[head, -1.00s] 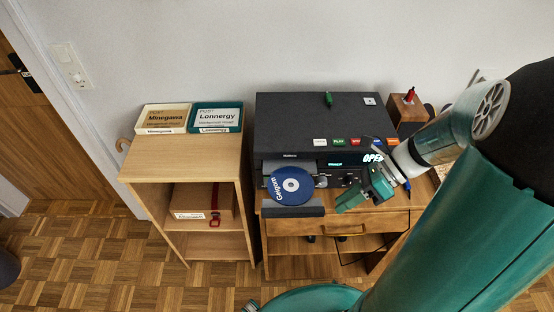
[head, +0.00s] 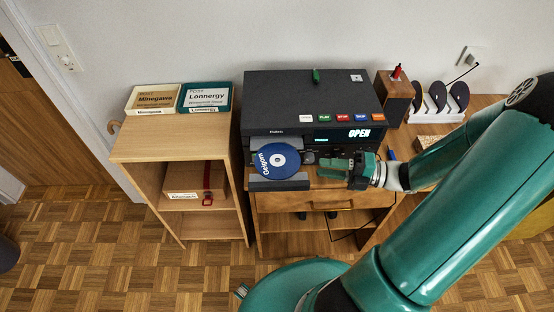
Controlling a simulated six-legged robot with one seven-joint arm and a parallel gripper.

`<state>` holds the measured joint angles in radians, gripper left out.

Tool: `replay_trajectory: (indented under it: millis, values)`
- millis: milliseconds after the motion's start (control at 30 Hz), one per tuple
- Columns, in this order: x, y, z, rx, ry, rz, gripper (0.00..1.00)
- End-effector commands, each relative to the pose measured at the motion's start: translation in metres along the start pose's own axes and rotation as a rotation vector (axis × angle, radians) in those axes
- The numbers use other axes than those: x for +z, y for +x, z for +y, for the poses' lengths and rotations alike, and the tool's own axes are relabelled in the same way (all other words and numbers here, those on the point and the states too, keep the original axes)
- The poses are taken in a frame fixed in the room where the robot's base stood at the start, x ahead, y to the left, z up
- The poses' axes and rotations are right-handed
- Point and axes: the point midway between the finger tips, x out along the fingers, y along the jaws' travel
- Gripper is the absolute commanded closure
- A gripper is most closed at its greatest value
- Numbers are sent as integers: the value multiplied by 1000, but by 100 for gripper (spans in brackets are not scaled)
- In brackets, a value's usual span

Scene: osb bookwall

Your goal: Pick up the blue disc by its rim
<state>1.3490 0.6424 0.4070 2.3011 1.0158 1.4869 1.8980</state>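The blue disc (head: 285,169) with a white centre lies on the extended tray (head: 280,184) at the left front of the black player (head: 312,98). Its label reads roughly "Galgorn". My gripper (head: 323,168) is just right of the disc, in front of the player, with its fingers pointing left towards the disc's right rim. A small gap shows between fingertips and disc. The fingers are seen nearly edge-on, so their opening is unclear. Nothing shows held in them. The player's display reads "OPEN".
The player stands on a wooden desk (head: 325,200) with a drawer. At left is a wooden shelf (head: 170,140) with two labelled boxes on top. At right are a wooden block (head: 394,98) with a red item and a white rack (head: 436,116) of dark discs. A blue pen-like item (head: 391,155) lies near my wrist.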

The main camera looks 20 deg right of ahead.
Motion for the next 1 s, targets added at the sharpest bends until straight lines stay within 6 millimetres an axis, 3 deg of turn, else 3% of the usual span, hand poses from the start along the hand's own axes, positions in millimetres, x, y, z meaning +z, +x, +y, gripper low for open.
replay_trajectory:
  millis: [600, 867, 1000]
  values:
    - [-4, 72, -4, -1, 0, 6, 72]
    - [-3, 75, -4, -1, -1, 5, 72]
    - [-3, 75, -4, -1, -1, 5, 99]
